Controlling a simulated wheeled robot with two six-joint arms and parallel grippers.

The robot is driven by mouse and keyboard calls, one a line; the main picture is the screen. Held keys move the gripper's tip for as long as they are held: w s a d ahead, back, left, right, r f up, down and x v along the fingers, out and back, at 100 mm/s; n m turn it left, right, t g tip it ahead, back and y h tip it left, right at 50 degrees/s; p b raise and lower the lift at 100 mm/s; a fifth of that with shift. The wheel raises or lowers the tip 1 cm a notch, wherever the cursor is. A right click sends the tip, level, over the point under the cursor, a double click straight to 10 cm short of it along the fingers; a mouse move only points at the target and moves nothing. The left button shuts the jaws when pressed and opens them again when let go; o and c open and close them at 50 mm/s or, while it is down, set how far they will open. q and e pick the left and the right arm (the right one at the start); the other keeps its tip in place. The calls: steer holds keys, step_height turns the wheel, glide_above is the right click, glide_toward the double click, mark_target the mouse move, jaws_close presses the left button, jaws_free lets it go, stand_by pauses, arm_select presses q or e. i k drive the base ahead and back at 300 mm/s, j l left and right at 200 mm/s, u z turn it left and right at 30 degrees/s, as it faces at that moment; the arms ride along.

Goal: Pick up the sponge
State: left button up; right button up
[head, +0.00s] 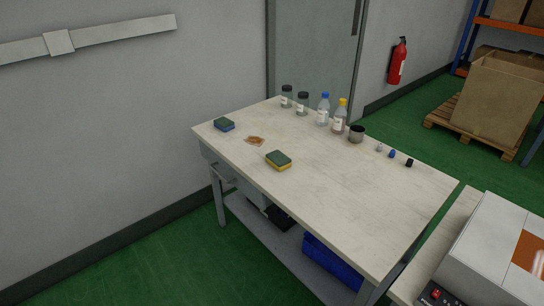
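A sponge with a dark green top and a yellow lower side (278,160) lies flat near the front left edge of the table (340,190). A second sponge, dark green over blue (224,125), lies near the table's far left corner. Nothing touches either sponge. Neither of my grippers shows in the head view, so their state is hidden.
Several bottles (323,111), a dark cup (357,133) and small caps (392,154) line the back edge. A grey machine (490,245) stands at the right. The table's middle is clear.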

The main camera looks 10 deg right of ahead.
mark_target(277, 159)
steer(key=i+j, duration=0.2)
steer(key=i+j+z, duration=0.1)
steer(key=j, duration=0.3)
steer(key=i+j+z, duration=0.1)
steer(key=i+j, duration=0.4)
steer(key=j, duration=0.2)
